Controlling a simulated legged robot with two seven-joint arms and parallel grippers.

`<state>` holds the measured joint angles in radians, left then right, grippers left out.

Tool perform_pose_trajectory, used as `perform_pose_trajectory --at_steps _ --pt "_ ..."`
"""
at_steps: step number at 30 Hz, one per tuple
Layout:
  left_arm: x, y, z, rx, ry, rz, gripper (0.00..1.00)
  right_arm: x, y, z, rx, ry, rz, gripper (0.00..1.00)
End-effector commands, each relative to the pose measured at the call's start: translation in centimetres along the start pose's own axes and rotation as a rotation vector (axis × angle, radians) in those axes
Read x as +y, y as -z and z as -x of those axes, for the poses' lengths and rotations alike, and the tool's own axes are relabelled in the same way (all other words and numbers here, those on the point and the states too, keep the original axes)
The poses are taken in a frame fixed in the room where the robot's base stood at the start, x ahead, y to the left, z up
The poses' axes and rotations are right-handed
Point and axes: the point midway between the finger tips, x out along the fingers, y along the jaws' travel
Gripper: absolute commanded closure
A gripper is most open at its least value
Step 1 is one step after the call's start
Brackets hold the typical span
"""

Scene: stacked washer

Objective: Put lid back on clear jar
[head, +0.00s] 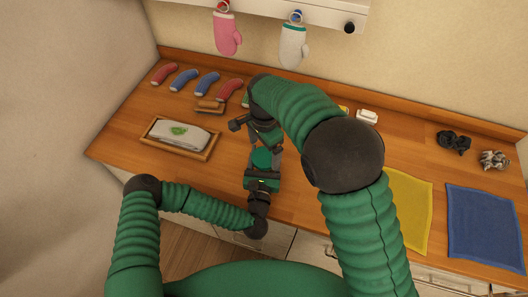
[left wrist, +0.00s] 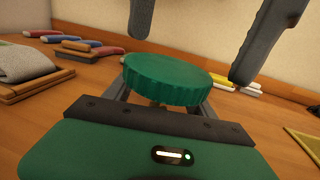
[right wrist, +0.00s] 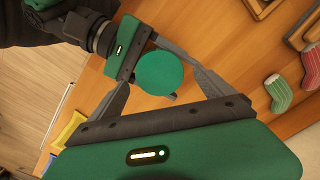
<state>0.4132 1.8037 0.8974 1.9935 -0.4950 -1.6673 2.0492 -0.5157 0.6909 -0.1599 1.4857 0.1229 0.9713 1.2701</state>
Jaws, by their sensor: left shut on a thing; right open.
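The round green lid (head: 261,158) is near the counter's front, and its ribbed rim shows in the left wrist view (left wrist: 166,82). My left gripper (head: 262,172) is shut just below the lid, apparently on the clear jar, which is almost wholly hidden under the lid and between the fingers. I cannot tell whether the lid is fully seated. My right gripper (head: 260,138) is open; in the right wrist view its fingers lie on either side of the lid (right wrist: 160,73), with no clear grip on it.
Mittens hang above.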

Motion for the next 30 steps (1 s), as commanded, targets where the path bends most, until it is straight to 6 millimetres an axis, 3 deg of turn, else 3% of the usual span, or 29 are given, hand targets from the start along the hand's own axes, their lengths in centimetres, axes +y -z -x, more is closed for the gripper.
perform_pose_trajectory --at_steps 6,17,20,23,30 --pt "0.0 0.1 0.0 0.002 0.0 0.0 1.0 0.0 0.0 2.1 0.0 -0.001 0.0 0.08" --pt "0.0 0.1 0.0 0.002 0.0 0.0 1.0 0.0 0.0 2.2 -0.001 -0.002 0.057 0.1" --pt "0.0 0.1 0.0 0.001 0.0 0.0 1.0 0.0 0.0 2.3 -0.002 -0.002 0.229 0.1" --pt "0.0 0.1 0.0 0.001 0.0 0.0 1.0 0.0 0.0 2.5 -0.003 -0.002 0.511 0.1" --pt "0.0 0.1 0.0 0.001 0.0 0.0 1.0 0.0 0.0 3.2 -0.007 -0.001 1.302 0.1"
